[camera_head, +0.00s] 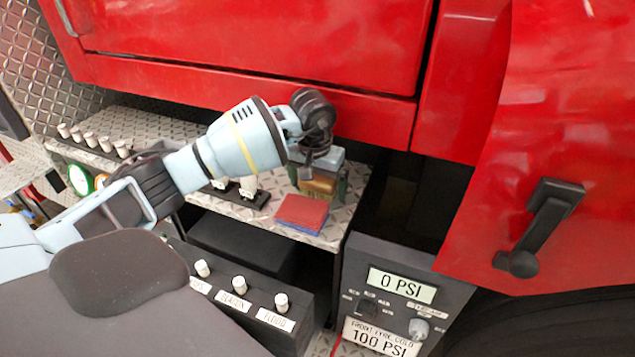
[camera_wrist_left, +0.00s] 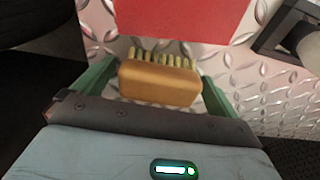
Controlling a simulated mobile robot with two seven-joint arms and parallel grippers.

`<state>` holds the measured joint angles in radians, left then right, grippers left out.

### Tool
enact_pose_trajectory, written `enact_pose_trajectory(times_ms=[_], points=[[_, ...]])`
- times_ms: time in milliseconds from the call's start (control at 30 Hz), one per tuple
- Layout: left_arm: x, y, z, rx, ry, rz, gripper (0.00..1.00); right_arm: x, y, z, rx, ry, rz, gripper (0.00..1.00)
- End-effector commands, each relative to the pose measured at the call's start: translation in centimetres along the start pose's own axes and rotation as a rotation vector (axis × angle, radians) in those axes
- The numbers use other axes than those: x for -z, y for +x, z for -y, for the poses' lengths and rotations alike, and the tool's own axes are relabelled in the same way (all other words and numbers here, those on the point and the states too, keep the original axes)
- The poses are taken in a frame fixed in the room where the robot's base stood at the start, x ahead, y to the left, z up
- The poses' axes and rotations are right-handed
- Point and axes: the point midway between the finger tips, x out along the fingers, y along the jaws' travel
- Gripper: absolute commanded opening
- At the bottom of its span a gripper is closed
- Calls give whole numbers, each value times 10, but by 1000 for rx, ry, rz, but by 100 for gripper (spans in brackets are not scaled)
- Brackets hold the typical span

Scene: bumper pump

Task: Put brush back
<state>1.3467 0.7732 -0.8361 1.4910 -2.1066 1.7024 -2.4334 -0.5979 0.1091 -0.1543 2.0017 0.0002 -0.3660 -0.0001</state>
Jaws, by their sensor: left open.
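The brush (camera_head: 318,187) has a tan wooden body with pale yellow bristles. It rests on the diamond-plate metal step (camera_head: 250,213) of the red truck. In the left wrist view the brush (camera_wrist_left: 160,83) lies between the two green fingers of my left gripper (camera_wrist_left: 157,88), bristles toward the red pad. The left gripper, which also shows in the head view (camera_head: 319,180), is open, with a finger on either side of the brush. Small gaps seem to show beside it. In the head view the gripper partly covers the brush. My right gripper is not in view.
A red pad (camera_head: 302,210) with a blue underside lies just in front of the brush. White knobs (camera_head: 248,187) stand left of it. A red truck panel (camera_head: 250,45) overhangs behind. A gauge box (camera_head: 400,288) stands at the front right, past the step's edge.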

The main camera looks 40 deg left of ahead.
Motion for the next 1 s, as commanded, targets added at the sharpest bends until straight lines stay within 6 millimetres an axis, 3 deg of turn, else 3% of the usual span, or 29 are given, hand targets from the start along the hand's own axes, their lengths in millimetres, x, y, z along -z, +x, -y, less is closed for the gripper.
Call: enact_pose_trajectory(times_ms=[167,700,1000], points=[[2,-14,0,-1,0,-4,98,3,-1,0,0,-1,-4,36],[1,-109,0,-1,0,-3,98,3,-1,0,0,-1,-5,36],[1,-124,0,0,-1,0,98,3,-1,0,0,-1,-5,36]])
